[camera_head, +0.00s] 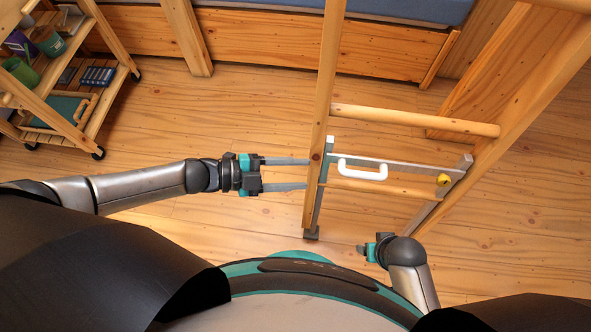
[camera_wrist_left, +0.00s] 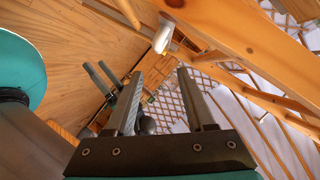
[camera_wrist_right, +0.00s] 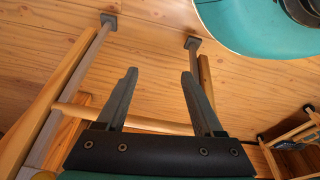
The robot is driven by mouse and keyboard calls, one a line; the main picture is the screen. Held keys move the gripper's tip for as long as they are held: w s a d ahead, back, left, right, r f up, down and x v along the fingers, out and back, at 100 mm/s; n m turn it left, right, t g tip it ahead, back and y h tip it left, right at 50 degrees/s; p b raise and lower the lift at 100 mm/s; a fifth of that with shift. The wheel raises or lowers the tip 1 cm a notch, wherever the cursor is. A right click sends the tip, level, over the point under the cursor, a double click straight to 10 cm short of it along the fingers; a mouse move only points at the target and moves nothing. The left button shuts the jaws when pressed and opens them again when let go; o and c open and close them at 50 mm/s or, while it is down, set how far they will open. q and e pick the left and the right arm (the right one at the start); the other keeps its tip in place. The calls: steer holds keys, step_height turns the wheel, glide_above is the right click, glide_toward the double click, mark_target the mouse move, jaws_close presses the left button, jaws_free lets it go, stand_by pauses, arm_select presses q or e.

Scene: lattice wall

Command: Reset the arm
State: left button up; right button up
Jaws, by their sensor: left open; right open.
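My left arm (camera_head: 135,187) reaches in from the left in the head view. Its gripper (camera_head: 307,174) is open, with its fingertips close to the left rail of a wooden ladder (camera_head: 322,100); whether they touch it I cannot tell. No object shows between its fingers in the left wrist view (camera_wrist_left: 160,74). My right arm (camera_head: 412,280) is folded low at the right, near the ladder's foot. Its gripper (camera_head: 362,250) is small and seen partly from above. In the right wrist view the right gripper (camera_wrist_right: 158,73) is open and empty, with ladder parts around it.
A wooden shelf cart (camera_head: 105,80) stands at the upper left. A blue mattress (camera_head: 400,10) lies at the back. The floor left of the ladder is clear.

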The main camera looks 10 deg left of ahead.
stand_by(0.3)
arm_select(q)
steer(key=w+a+f+n+t+y+p, duration=0.3)
steer(key=w+a+f+n+t+y, duration=0.2)
steer(key=w+n, duration=0.15)
steer(key=s+a+f+n+y+p, duration=0.2)
steer(key=a+f+n+y, duration=0.3)
steer(key=a+f+n, duration=0.15)
steer(key=s+a+f+n+g+y, duration=0.1)
steer(key=s+a+f+n+g, duration=0.1)
steer(key=s, duration=0.6)
steer(key=s+a+f+n+g+y+p, duration=0.1)
steer(key=s+a+f+n+g+y, duration=0.1)
steer(key=s, duration=0.6)
steer(key=s+a+f+n+g+y+p, duration=0.1)
steer(key=s+a+f+n+g, duration=0.1)
steer(key=s, duration=0.7)
step_height(320, 180, down, 4)
steer(key=shift+a+r+n+g+y, duration=0.25)
steer(key=shift+n+g, duration=0.45)
steer(key=shift+n, duration=0.5)
arm_select(e)
steer(key=s+d+f, duration=0.7)
steer(key=s, duration=0.3)
steer(key=shift+d+h, duration=0.15)
steer(key=shift+h, duration=0.25)
arm_select(q)
steer(key=shift+w, duration=0.1)
arm_select(e)
steer(key=shift+s, duration=0.15)
